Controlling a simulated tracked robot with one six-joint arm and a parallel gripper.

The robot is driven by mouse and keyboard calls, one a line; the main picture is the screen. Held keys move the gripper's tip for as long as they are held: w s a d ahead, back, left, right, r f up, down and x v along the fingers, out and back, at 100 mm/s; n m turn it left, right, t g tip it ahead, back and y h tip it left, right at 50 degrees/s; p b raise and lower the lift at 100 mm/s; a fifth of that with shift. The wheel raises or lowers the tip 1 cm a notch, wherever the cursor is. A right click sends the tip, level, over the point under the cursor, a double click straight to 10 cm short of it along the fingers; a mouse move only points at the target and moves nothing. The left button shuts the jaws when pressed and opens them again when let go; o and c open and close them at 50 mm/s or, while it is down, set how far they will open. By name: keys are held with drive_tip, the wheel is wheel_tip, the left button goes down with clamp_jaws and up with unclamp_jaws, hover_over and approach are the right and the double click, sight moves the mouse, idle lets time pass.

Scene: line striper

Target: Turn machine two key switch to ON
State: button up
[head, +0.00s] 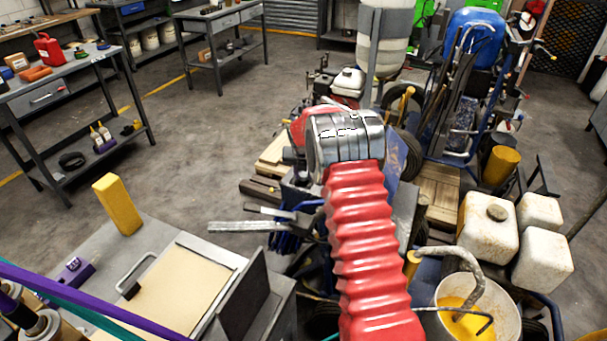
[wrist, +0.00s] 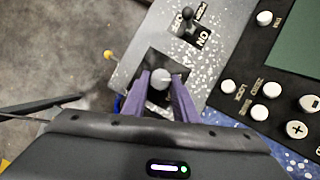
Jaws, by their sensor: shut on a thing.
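In the wrist view my gripper (wrist: 161,84) has its two purple fingers on either side of a grey round-topped knob (wrist: 158,75). The gripper is shut on this knob, which stands in a dark square patch on the speckled grey panel (wrist: 222,27). The knob may be the key switch, but its own label is not visible. Just above it on the panel is a black toggle lever (wrist: 188,20) with ON and another partly readable label beside it. In the head view my arm hides the gripper and the knob.
A black control panel (wrist: 245,83) with white round buttons lies right of the gripper. In the head view, white jugs (head: 488,228) and a bucket of yellow paint (head: 465,312) stand at the right. Open floor (head: 165,170) lies left.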

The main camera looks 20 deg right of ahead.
drive_tip(key=shift+w+a+m, duration=0.1)
drive_tip(key=shift+a+m, duration=0.05)
drive_tip(key=shift+m, duration=0.15)
drive_tip(key=m, duration=0.1)
drive_tip(key=m+h, duration=0.1)
drive_tip(key=m, duration=0.1)
drive_tip(key=m+g+h, duration=0.1)
drive_tip(key=m, duration=0.1)
drive_tip(key=shift+w+a, duration=0.15)
drive_tip(key=shift+a, duration=0.1)
drive_tip(key=m, duration=0.2)
drive_tip(key=m+g, duration=0.1)
drive_tip(key=m, duration=0.1)
drive_tip(key=m+g, duration=0.1)
drive_tip(key=m, duration=0.1)
drive_tip(key=shift+w+h, duration=0.25)
drive_tip(key=shift+h, duration=0.05)
drive_tip(key=o, duration=1.1)
drive_tip(key=shift+c, duration=0.2)
drive_tip(key=shift+g, duration=0.3)
drive_tip(key=v, duration=1.3)
drive_tip(key=shift+a+r, duration=0.15)
drive_tip(key=shift+r, duration=0.2)
